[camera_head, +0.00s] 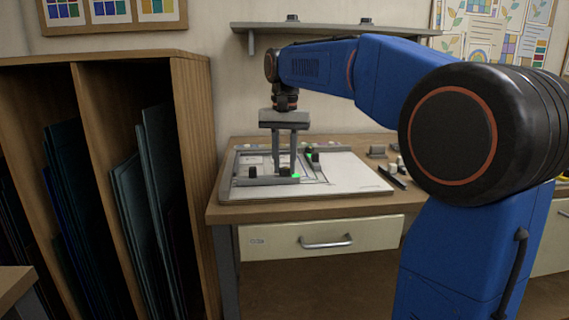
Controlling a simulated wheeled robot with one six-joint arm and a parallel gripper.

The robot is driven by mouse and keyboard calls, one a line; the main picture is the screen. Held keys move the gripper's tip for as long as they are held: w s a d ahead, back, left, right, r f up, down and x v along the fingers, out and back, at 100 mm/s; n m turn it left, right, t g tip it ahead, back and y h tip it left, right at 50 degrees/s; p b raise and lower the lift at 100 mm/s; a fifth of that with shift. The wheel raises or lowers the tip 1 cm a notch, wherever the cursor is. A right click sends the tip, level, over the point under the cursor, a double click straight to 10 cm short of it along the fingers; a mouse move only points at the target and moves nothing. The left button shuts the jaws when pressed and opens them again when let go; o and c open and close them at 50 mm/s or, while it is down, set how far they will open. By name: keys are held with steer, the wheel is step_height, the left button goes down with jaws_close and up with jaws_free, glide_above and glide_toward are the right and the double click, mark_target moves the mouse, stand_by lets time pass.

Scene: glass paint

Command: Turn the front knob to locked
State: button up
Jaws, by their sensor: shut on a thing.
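My gripper (285,170) points straight down over the work board on the table, at the right part of the front grey bar (262,181). Its fingers are close around a small dark knob, which I take as the front knob (284,172); the fingers hide most of it. A green mark (296,176) shows on the bar just right of the fingers. The knob's exact angle cannot be made out. Another black knob (252,172) stands toward the left of the same bar.
The white board (355,180) is clear at right. Small dark tools (392,181) lie beyond it. A wooden rack (190,110) of glass sheets stands left; a shelf (250,27) hangs above.

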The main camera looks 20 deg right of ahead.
mark_target(285, 168)
steer(key=shift+m, duration=0.4)
steer(key=o, duration=1)
steer(key=shift+o, duration=0.2)
steer(key=shift+r, duration=0.1)
step_height(285, 168, up, 17)
steer(key=shift+r, duration=0.15)
steer(key=shift+s, duration=0.1)
steer(key=s+f+n+t, duration=0.1)
steer(key=s+f+n, duration=0.1)
steer(key=s+f, duration=0.7)
steer(key=s+f+n+t, duration=0.2)
steer(key=s+f, duration=0.8)
steer(key=f, duration=0.7)
steer(key=s+f+n+t, duration=0.1)
steer(key=s+f+n, duration=0.2)
steer(key=s+f, duration=0.7)
step_height(285, 168, down, 3)
steer(key=shift+s+f+n+t, duration=0.2)
steer(key=shift+n+t, duration=0.1)
steer(key=shift+t, duration=0.1)
